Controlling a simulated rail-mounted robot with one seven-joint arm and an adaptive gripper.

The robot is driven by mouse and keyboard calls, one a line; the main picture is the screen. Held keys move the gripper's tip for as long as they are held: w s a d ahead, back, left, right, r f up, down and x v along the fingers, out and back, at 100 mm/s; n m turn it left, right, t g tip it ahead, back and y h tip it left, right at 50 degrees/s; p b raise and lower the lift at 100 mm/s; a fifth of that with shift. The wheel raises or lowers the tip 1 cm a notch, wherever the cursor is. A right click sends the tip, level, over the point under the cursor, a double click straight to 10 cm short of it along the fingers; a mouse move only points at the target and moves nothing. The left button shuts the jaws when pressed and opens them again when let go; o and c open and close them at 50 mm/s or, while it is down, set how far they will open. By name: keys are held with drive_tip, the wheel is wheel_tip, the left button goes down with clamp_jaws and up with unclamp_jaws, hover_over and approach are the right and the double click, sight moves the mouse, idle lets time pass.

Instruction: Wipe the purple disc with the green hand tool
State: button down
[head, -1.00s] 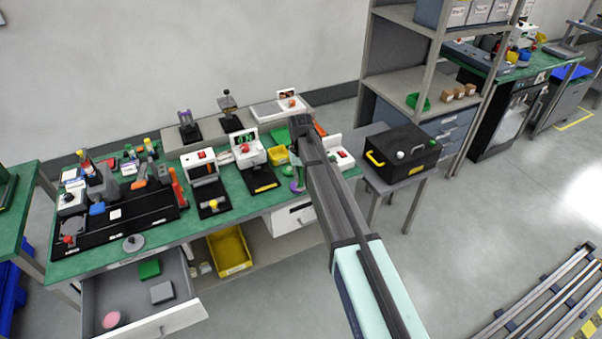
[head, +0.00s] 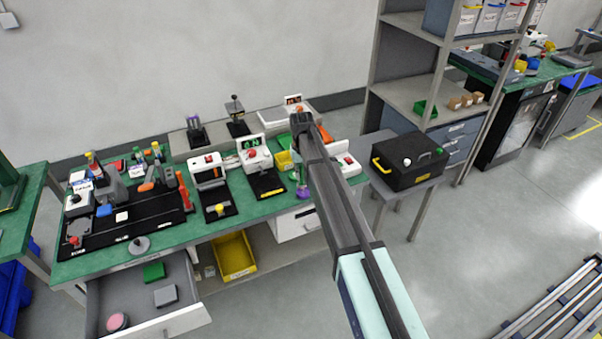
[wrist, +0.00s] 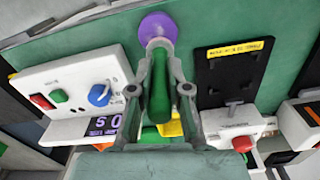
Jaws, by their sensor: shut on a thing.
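In the wrist view, my gripper (wrist: 158,88) is shut on the green hand tool (wrist: 158,95), holding it by its green handle between the two fingers. The tool's grey head (wrist: 159,45) points to the top of the picture and overlaps the lower edge of the purple disc (wrist: 158,27). I cannot tell whether they touch. The disc lies near the green bench's edge. In the head view the purple disc (head: 303,192) shows small below my arm, at the bench's front edge. My arm hides much of the gripper there.
A white panel with red, green and blue knobs (wrist: 70,95) stands left of the gripper in the wrist view. A black plate (wrist: 238,70) and a red-knobbed device (wrist: 243,143) are at right. In the head view, an open drawer (head: 165,322) juts out at the bench's front left.

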drive_tip(key=s+d+r+p, duration=0.2)
drive_tip(key=s+r+p, duration=0.1)
drive_tip(key=r, duration=0.3)
drive_tip(key=shift+s+r, duration=0.25)
drive_tip(key=shift+s, duration=0.1)
idle(0.5)
idle(0.5)
